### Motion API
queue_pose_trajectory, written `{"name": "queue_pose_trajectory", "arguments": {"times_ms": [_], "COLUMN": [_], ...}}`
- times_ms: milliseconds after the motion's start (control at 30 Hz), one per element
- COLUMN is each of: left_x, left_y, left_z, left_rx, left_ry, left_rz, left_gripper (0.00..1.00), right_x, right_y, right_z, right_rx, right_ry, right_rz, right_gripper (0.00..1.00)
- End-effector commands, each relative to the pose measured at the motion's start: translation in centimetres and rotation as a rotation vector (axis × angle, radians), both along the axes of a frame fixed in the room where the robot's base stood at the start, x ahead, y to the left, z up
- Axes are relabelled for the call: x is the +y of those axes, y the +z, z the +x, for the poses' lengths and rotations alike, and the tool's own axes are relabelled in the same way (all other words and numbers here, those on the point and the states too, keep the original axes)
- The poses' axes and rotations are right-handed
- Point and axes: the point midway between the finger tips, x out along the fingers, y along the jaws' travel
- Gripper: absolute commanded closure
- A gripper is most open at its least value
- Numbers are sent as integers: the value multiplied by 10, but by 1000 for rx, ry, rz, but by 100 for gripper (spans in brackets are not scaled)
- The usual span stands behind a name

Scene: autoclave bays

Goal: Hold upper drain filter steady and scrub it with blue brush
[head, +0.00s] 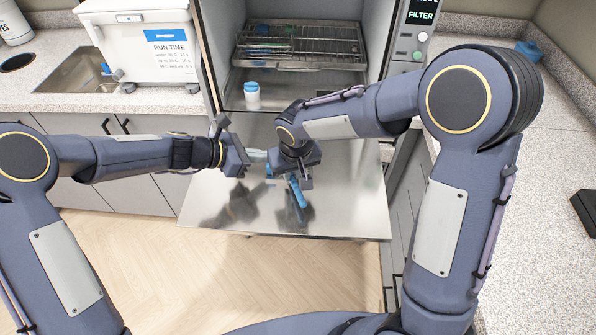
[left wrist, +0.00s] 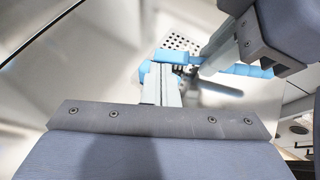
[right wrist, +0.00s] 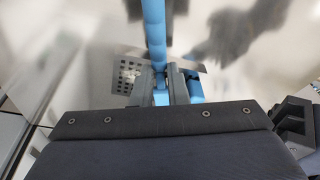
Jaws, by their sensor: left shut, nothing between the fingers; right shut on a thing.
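The upper drain filter shows as a perforated metal plate in the left wrist view (left wrist: 178,42) and right wrist view (right wrist: 126,76), close above the open steel door; the grippers largely hide it in the head view. My right gripper (head: 293,180) points down over the door and is shut on the blue brush (head: 299,197). The brush extends away from its fingers in the right wrist view (right wrist: 153,30). My left gripper (head: 260,155) is shut and empty, its fingertips close to a blue part and the plate in the left wrist view. I cannot tell whether they touch.
The lowered door (head: 225,205) is shiny and reflects the arms. A blue-capped white bottle (head: 252,97) stands in the chamber under a wire rack (head: 300,45). A white bin (head: 150,45) sits on the left counter. The control panel (head: 410,40) reads FILTER.

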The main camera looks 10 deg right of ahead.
Motion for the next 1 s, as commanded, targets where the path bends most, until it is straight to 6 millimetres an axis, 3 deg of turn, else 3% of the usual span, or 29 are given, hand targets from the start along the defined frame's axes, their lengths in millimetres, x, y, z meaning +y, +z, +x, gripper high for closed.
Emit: {"name": "queue_pose_trajectory", "arguments": {"times_ms": [367,1000], "left_x": [2,2], "left_y": [-6,-6], "left_z": [-1,-1], "left_rx": [7,7], "left_ry": [2,2], "left_rz": [10,10], "left_gripper": [100,100], "right_x": [3,-29], "right_y": [-2,-2], "right_z": [-15,-24], "right_rx": [0,1], "right_ry": [0,-3], "right_rz": [-1,0], "right_gripper": [100,100]}}
